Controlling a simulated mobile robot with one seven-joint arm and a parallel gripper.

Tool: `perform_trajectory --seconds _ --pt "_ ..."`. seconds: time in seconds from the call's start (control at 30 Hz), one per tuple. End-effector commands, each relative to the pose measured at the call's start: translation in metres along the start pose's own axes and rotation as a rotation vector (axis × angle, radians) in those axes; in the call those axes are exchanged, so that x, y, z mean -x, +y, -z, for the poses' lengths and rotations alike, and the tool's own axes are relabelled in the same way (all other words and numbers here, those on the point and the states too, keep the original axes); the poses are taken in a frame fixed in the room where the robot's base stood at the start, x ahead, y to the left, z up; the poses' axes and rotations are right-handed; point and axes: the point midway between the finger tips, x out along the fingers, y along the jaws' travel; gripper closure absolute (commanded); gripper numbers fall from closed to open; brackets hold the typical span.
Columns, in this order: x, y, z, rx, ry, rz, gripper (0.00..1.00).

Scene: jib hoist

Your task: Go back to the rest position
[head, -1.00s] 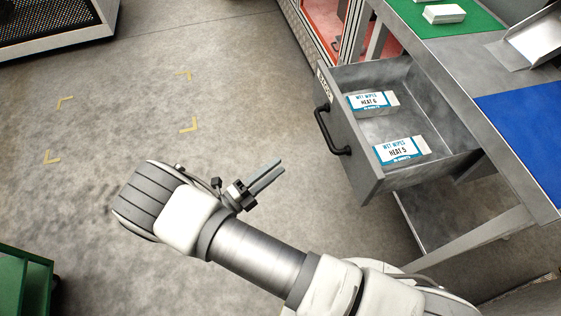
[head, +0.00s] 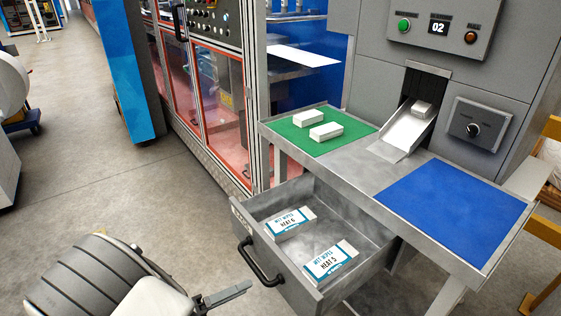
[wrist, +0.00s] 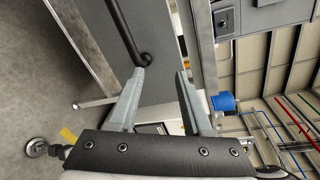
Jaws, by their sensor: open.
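My gripper shows in the wrist view (wrist: 160,85) with its two grey fingers apart and nothing between them. In the head view, part of a finger of my gripper (head: 228,294) shows at the bottom, to the left of the open drawer (head: 350,285) and a little apart from its handle (head: 262,268). The drawer holds two white and blue wet wipes packs, one marked HEAT 6 (head: 283,223) and one marked HEAT 5 (head: 331,262). In the wrist view the dark drawer handle (wrist: 124,32) is beyond the left finger.
The steel table carries a green mat (head: 345,124) with two white packs (head: 318,131) and a blue mat (head: 452,212). A chute (head: 403,130) with one pack leads from the grey machine (head: 470,75). A glazed enclosure (head: 215,95) stands behind.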

Motion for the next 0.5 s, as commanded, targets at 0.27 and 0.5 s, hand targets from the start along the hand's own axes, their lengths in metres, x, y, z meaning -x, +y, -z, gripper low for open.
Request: perform_trajectory --seconds 0.27,0.5 --pt "-0.049 -0.07 -0.003 -0.434 0.385 -0.088 0.5" --pt "-0.08 -0.126 0.007 -0.833 0.699 -0.098 0.5"
